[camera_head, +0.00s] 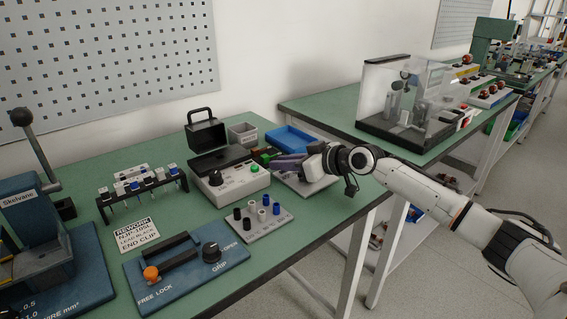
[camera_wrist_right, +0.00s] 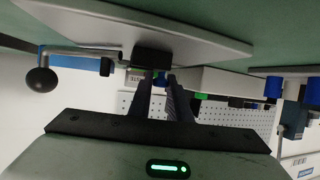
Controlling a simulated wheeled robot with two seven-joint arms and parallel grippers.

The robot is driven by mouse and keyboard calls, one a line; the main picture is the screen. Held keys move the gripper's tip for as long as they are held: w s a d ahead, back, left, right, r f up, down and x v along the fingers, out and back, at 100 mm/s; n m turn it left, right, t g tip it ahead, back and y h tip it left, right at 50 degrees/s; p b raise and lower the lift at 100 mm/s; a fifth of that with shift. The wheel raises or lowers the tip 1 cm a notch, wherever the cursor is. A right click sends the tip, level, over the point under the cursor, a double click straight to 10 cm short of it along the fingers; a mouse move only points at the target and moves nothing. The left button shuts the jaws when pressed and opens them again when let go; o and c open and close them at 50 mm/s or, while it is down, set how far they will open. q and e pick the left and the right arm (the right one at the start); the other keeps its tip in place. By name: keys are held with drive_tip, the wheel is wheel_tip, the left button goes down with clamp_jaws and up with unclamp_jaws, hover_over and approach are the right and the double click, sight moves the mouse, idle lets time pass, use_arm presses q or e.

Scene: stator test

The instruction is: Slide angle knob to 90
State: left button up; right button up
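My right gripper (camera_head: 288,161) reaches in from the right, its dark fingers pointing left over a pale grey plate (camera_head: 300,184) on the green bench. In the right wrist view the plate (camera_wrist_right: 190,32) shows at the top, with a black block (camera_wrist_right: 152,57) on it and a bent metal lever ending in a black ball (camera_wrist_right: 42,80). The fingers (camera_wrist_right: 164,82) end close to the black block, with a small blue patch between them. I cannot tell whether they touch or hold anything. No angle knob or 90 mark can be made out for sure. My left gripper is not in view.
A tester box (camera_head: 230,184) with a green button stands left of the gripper. A peg block (camera_head: 258,222) is in front, a blue tray (camera_head: 291,138) behind. A blue grip fixture (camera_head: 215,262) and tool rack (camera_head: 142,188) stand farther left.

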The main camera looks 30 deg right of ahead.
clamp_jaws()
drive_tip(key=shift+d, duration=0.1)
drive_tip(key=shift+d+f+b, duration=0.25)
drive_tip(key=shift+d+b, duration=0.55)
drive_tip(key=shift+b, duration=0.3)
drive_tip(key=shift+w+d+r+b, duration=0.1)
drive_tip(key=shift+d+r+b, duration=0.1)
drive_tip(key=shift+d+b, duration=0.25)
drive_tip(key=shift+d+r, duration=0.1)
drive_tip(key=shift+r, duration=0.05)
drive_tip(key=o, duration=0.8)
unclamp_jaws()
drive_tip(key=shift+d, duration=0.1)
